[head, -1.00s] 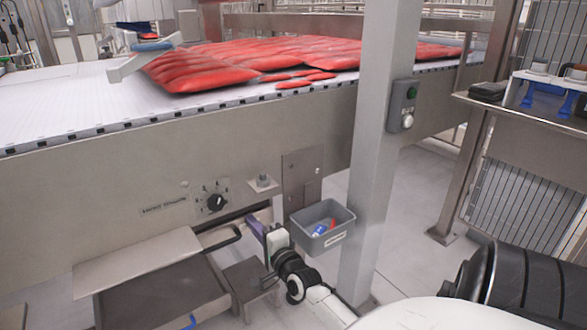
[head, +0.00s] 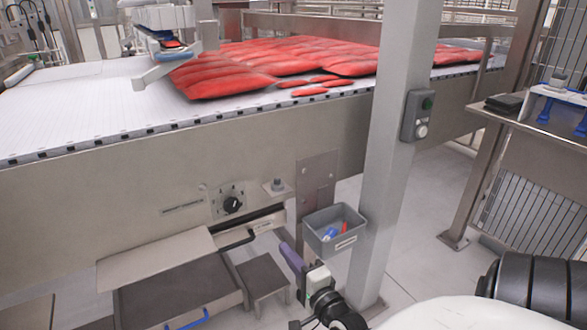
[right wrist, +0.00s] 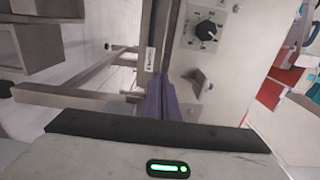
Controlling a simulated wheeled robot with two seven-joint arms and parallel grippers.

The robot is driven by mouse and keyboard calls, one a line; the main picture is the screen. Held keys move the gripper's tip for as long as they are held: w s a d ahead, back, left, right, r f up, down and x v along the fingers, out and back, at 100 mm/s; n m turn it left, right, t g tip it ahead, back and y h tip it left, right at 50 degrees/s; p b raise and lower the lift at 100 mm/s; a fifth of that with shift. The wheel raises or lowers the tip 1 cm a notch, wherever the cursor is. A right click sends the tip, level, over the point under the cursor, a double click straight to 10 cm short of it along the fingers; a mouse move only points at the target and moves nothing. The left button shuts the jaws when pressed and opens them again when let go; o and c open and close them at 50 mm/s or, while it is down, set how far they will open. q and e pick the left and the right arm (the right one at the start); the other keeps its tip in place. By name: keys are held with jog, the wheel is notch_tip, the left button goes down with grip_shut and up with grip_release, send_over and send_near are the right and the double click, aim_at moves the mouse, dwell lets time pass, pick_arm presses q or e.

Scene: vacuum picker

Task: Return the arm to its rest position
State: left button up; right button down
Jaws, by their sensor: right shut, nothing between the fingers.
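My right gripper (head: 290,258) shows at the lower middle of the head view, with purple fingers pressed together and nothing between them. It is left of and slightly below a small grey bin (head: 335,244), in front of the conveyor's metal side. In the right wrist view the shut purple fingers (right wrist: 163,98) point toward the machine side, near a black dial (right wrist: 208,30). My left gripper is in neither view.
Red packs (head: 225,78) lie on the white conveyor belt (head: 75,110). A grey post (head: 393,150) with a button box (head: 416,116) stands right of the bin. An open drawer (head: 180,285) is at lower left. Free floor (head: 415,255) shows right of the post.

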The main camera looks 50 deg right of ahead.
jog(key=s+a+f+n+g+y, duration=0.2)
jog(key=a+n+g+y, duration=0.15)
jog(key=a+n, duration=0.4)
jog(key=s+a+f+n+g+y, duration=0.2)
jog(key=a+n+y, duration=0.25)
jog(key=a, duration=0.55)
jog(key=s+a+n+g+h, duration=0.1)
jog(key=s+a+n+g, duration=0.25)
jog(key=s+n, duration=0.35)
jog(key=s+a+n+g+h, duration=0.15)
jog(key=s+n+g, duration=0.3)
jog(key=s, duration=0.45)
jog(key=w+a+f+t+y, duration=0.35)
jog(key=w+a+t, duration=0.2)
jog(key=a, duration=0.35)
pick_arm(q)
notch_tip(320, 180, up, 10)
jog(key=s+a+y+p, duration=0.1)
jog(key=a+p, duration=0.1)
jog(key=p, duration=1.5)
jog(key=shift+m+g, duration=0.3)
pick_arm(e)
notch_tip(320, 180, up, 11)
jog(key=s+d, duration=0.1)
jog(key=shift+s+d+f+n, duration=0.15)
jog(key=shift+d+n, duration=0.2)
jog(key=shift+d, duration=0.05)
jog(key=shift+f, duration=0.1)
